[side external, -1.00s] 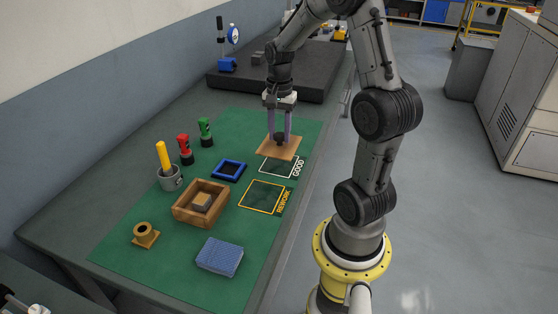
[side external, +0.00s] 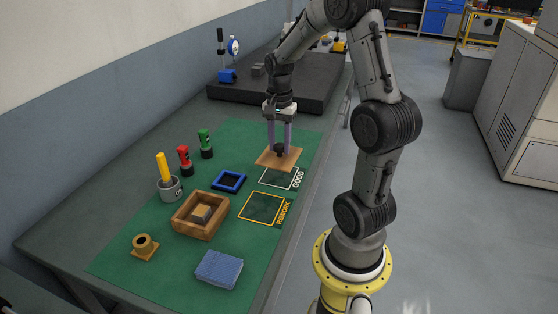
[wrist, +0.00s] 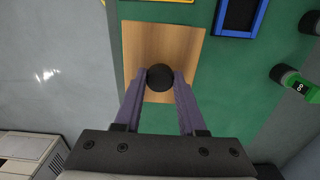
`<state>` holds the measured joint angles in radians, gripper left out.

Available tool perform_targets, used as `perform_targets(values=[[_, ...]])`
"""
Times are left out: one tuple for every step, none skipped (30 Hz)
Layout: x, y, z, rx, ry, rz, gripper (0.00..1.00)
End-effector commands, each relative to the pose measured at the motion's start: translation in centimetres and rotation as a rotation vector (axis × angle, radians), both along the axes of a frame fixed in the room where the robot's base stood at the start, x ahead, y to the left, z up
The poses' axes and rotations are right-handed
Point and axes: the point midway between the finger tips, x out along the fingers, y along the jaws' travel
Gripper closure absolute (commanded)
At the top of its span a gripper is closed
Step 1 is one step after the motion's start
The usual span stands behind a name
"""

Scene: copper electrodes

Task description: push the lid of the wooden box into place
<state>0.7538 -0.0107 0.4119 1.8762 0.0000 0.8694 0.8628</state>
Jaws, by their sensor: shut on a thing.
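The lid is a square wooden plate (side external: 268,160) with a dark round knob (side external: 279,149). My gripper (side external: 280,148) is shut on the knob, and the lid appears to hang above the mat near the white GOOD outline. In the wrist view the purple fingers clasp the knob (wrist: 160,77) from both sides, with the lid (wrist: 140,45) beneath it. The open wooden box (side external: 184,226) stands on the green mat, nearer the camera and to the left of the lid. A small brownish-grey block (side external: 202,213) lies inside it.
A blue square frame (side external: 229,181) and the yellow REWORK outline (side external: 262,208) lie near the box. A grey cup (side external: 170,188) with a yellow tool, red (side external: 184,160) and green (side external: 206,144) tools, a brass piece (side external: 144,247) and a blue block (side external: 219,269) stand around.

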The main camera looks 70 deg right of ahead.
Motion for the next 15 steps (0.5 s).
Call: perform_targets(values=[[0.0, 0.0, 0.1, 0.003, 0.003, -0.031, 1.00], [-0.1, 0.1, 0.1, 0.005, 0.006, -0.056, 1.00], [-0.1, 0.1, 0.3, 0.007, 0.009, -0.094, 1.00], [0.0, 0.0, 0.4, 0.008, 0.010, -0.125, 1.00], [0.1, 0.1, 0.6, 0.008, 0.011, -0.154, 1.00], [0.6, 0.4, 0.9, 0.009, 0.013, -0.188, 1.00], [1.0, 0.7, 1.1, 0.010, 0.015, -0.209, 1.00], [1.5, 1.2, 1.3, 0.010, 0.016, -0.227, 1.00], [2.4, 1.9, 1.6, 0.009, 0.017, -0.246, 1.00], [3.0, 2.5, 1.9, 0.009, 0.019, -0.257, 1.00], [3.7, 3.1, 2.1, 0.008, 0.020, -0.263, 1.00], [4.5, 4.0, 2.4, 0.007, 0.020, -0.270, 1.00], [5.1, 4.8, 2.6, 0.007, 0.021, -0.272, 1.00], [5.8, 5.5, 2.9, 0.006, 0.020, -0.272, 1.00], [6.6, 6.7, 3.1, 0.005, 0.020, -0.270, 1.00]])
